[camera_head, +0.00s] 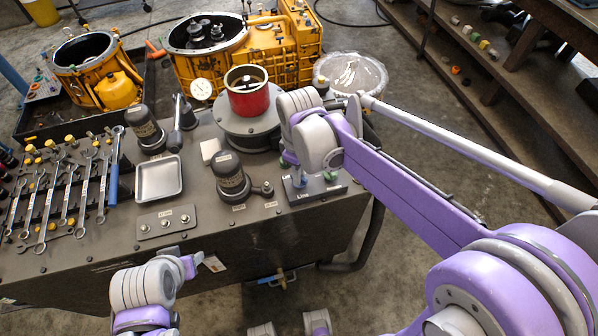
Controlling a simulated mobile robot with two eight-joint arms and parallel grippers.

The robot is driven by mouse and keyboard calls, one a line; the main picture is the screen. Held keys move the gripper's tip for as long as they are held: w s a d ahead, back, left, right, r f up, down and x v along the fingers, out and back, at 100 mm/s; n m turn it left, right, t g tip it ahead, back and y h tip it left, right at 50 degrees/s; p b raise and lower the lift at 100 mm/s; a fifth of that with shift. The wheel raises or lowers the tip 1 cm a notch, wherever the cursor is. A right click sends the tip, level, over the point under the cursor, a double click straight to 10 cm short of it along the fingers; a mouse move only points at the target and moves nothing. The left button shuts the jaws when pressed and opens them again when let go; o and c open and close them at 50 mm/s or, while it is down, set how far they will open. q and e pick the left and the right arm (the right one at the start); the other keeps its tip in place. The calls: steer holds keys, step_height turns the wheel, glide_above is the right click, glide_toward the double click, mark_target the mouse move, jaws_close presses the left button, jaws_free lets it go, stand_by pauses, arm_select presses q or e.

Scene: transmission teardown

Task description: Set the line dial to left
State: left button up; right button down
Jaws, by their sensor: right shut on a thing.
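The line dial (299,181) is a small knob above the "LINE" label on a grey plate (318,192) at the right front of the bench. My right gripper (291,165) reaches down to it from above and is shut on it. The wrist and fingers hide most of the dial, so I cannot tell which way it points. A second small knob (331,174) stands on the same plate, to the right. My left gripper (190,262) is low in front of the bench, apart from the dial, and its fingers are too unclear to tell their opening.
A dark cylindrical unit with a lever (232,180) stands left of the dial plate. A red cylinder (246,92) sits on a round grey base behind. Wrenches (72,190) and a metal tray (158,179) lie left. Yellow housings (285,50) stand behind the bench.

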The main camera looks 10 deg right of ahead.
steer(key=c, duration=0.9)
jaws_free()
steer(key=shift+o, duration=0.2)
step_height(320, 180, up, 11)
steer(key=shift+p, duration=0.4)
steer(key=s+d+f+m+t, duration=0.2)
steer(key=s+d+f+m, duration=0.1)
steer(key=s, duration=0.4)
steer(key=s+d+f+m+t, duration=0.3)
steer(key=s+f+m, duration=0.3)
steer(key=s+f, duration=0.1)
steer(key=shift+d+f+m, duration=0.3)
steer(key=shift+d+f, duration=0.05)
steer(key=shift+f, duration=0.4)
